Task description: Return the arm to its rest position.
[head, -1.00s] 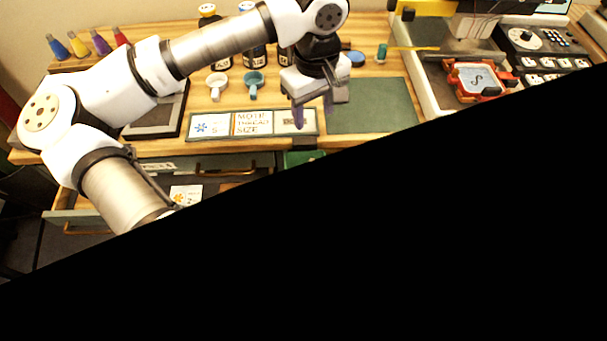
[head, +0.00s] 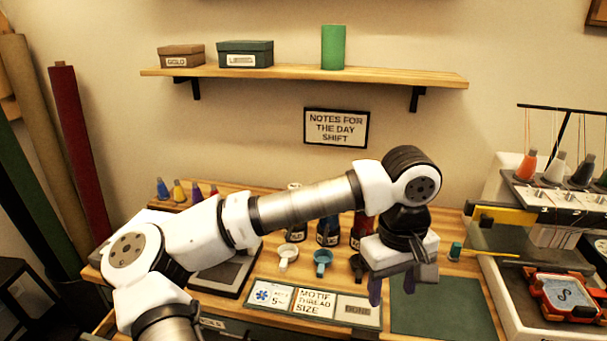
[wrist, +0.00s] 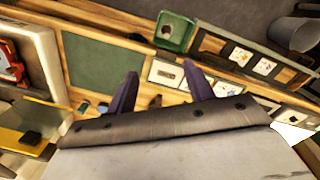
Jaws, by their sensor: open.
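My gripper (head: 391,289) hangs from my white arm over the table, near the right end of the label board (head: 317,303). Its two purple fingers point down and stand apart, with nothing between them. In the wrist view the fingers (wrist: 161,92) are also spread and empty, with the table front and an open drawer beyond them. My arm reaches from the lower left across the table, with its elbow raised at the left.
A green mat (head: 445,305) lies right of my gripper. Small cups (head: 322,258) and bottles stand behind the board. An embroidery machine (head: 560,215) with a red hoop (head: 565,297) stands at the right. A wall shelf (head: 300,76) holds boxes and a green cylinder. An open drawer (wrist: 245,58) shows in the wrist view.

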